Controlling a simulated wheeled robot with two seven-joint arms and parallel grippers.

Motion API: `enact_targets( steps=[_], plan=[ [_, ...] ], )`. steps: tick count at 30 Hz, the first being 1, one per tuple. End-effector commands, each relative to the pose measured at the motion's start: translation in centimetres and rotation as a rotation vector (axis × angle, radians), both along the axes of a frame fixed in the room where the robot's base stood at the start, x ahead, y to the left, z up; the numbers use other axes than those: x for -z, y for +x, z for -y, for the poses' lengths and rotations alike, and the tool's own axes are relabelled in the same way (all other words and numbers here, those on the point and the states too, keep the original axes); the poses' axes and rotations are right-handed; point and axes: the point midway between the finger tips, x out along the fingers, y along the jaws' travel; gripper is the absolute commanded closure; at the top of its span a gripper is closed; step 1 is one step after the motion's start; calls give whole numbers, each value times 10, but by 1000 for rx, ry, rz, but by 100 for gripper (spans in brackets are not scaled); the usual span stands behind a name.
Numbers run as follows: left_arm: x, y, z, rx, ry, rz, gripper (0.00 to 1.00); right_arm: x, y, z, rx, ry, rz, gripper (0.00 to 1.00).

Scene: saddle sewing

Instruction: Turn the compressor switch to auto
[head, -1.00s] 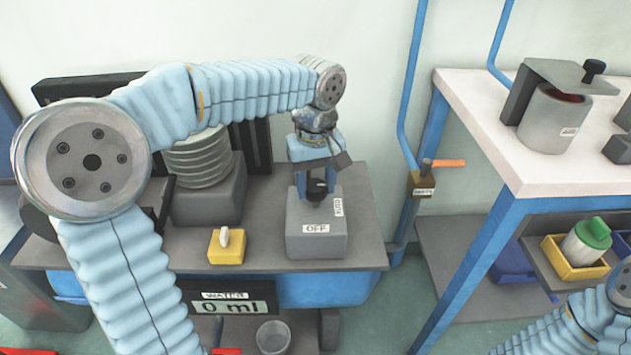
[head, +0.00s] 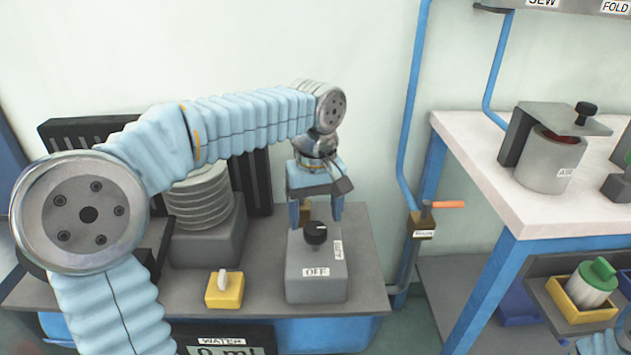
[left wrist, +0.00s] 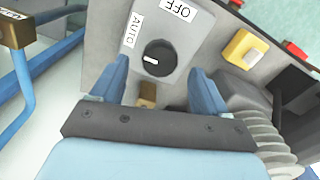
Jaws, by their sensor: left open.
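The compressor switch is a round black knob (head: 316,233) on top of a grey box (head: 316,284). An OFF label (head: 316,271) is on the box front and an AUTO label (head: 338,250) on its right side. In the left wrist view the knob (left wrist: 158,58) has a white mark pointing left, toward the side with the AUTO label (left wrist: 132,30). My left gripper (head: 315,212) is open and empty, above and just behind the knob. Its fingers (left wrist: 160,82) are apart in the left wrist view, with the knob beyond them.
A yellow box with a pale switch (head: 224,288) sits left of the compressor box. Stacked grey discs (head: 196,205) stand behind it. A blue pipe with an orange-handled valve (head: 424,222) is to the right, beside a white-topped table (head: 480,165).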

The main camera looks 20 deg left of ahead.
Motion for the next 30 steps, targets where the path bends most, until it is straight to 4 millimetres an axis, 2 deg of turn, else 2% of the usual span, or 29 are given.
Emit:
enact_targets(
  steps=[1, 6, 13, 18, 30],
  plan=[
    [-13, 1, 1, 1, -1, 5, 25, 0, 0, 0, 0, 0, 0, 57],
    [-56, 1, 1, 0, -2, 4, 25, -1, 0, 0, 0, 0, 0, 57],
    [-94, 1, 1, 0, -2, 3, 25, -1, 0, 0, 0, 0, 0, 57],
    [-103, 0, 0, 0, -1, 1, 25, -1, 0, 0, 0, 0, 0, 57],
    [-103, 0, 0, 0, -1, 1, 25, -1, 0, 0, 0, 0, 0, 57]
  ],
)
